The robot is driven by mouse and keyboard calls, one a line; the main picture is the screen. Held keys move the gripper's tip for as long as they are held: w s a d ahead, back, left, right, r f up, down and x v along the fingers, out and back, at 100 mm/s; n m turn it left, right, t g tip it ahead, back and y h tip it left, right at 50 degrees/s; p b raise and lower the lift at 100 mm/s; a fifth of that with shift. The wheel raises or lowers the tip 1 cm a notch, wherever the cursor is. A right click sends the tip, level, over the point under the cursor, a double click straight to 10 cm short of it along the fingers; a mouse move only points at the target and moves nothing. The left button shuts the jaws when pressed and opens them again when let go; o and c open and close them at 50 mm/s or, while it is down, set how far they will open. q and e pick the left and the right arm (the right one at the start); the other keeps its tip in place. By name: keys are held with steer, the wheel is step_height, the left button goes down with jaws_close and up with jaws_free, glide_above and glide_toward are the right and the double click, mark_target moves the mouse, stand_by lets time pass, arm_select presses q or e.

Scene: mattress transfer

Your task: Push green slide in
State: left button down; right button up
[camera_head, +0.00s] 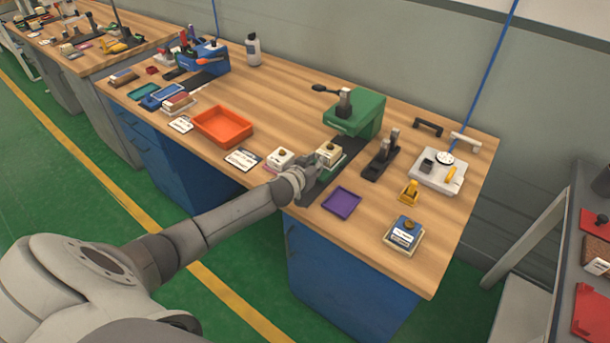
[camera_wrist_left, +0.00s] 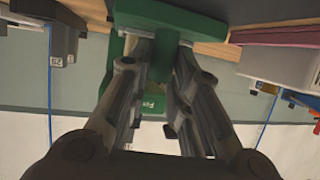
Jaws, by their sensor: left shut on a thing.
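The green slide (camera_head: 338,166) is drawn out toward the near side of the table, in front of the green fixture (camera_head: 365,117) with its black-handled clamp. A cream block (camera_head: 329,150) with a brass knob sits on the slide. My left gripper (camera_head: 316,172) is at the slide's near end. In the left wrist view its fingers close around a green tab under the slide's green plate (camera_wrist_left: 170,18), and the green fixture body (camera_wrist_left: 152,103) shows beyond. The fingers hide part of the tab. My right gripper is in neither view.
A second cream block (camera_head: 280,158) stands just left of the slide. A purple tray (camera_head: 342,203) lies to the right. A black toggle clamp (camera_head: 382,158) stands right of the fixture. An orange tray (camera_head: 222,126) is further left. A dark strip runs between slide and fixture.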

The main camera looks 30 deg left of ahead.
mark_target(329, 150)
arm_select(q)
steer(key=w, duration=0.2)
steer(key=w+b, duration=0.1)
steer(key=w, duration=0.1)
steer(key=w+b, duration=0.1)
steer(key=w, duration=0.1)
steer(key=shift+w+d+f, duration=0.15)
steer(key=shift+w+d, duration=0.1)
steer(key=shift+w, duration=0.05)
steer(key=shift+w+b, duration=0.25)
steer(key=shift+b, duration=0.05)
steer(key=shift+r, duration=0.3)
steer(key=c, duration=1.7)
jaws_free()
steer(key=o, duration=0.4)
steer(key=shift+w+f, duration=0.15)
steer(key=shift+v, duration=6.05)
